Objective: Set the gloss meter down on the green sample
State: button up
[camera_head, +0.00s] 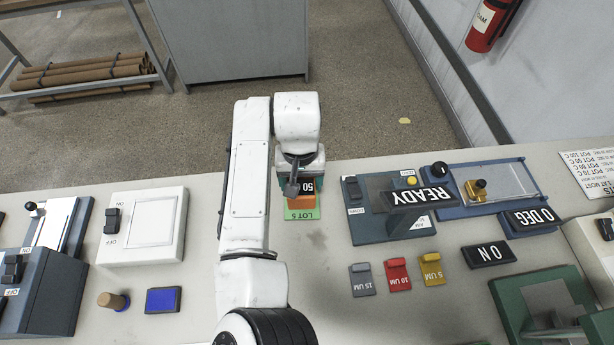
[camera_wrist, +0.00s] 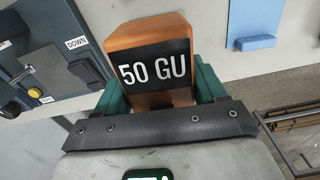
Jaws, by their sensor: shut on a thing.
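The gloss meter is an orange block with a black display reading 50 GU, seen large in the wrist view (camera_wrist: 150,52). My gripper (camera_head: 299,183) is shut on it, with a teal finger on each side in the wrist view (camera_wrist: 162,95). In the head view only part of the meter's display (camera_head: 307,186) and orange body show below my wrist. The green sample (camera_head: 303,214), marked LOT 5, lies on the bench right at the meter, which hides its far part. I cannot tell whether the meter touches it.
A dark blue machine with a READY sign (camera_head: 430,196) stands right of the sample. Grey, red and yellow micron blocks (camera_head: 397,275) lie nearer. A white switch box (camera_head: 146,228) is at left, beside a blue pad (camera_head: 162,300). The bench around the sample is clear.

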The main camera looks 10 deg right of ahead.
jog(key=shift+f+b, duration=3.25)
jog(key=shift+b, duration=0.15)
jog(key=shift+f+b, duration=0.3)
jog(key=shift+f, duration=0.75)
jog(key=shift+p, duration=0.3)
jog(key=o, duration=1.5)
notch_tip(320, 180, up, 11)
jog(key=shift+f+b, duration=0.15)
jog(key=shift+b, duration=0.4)
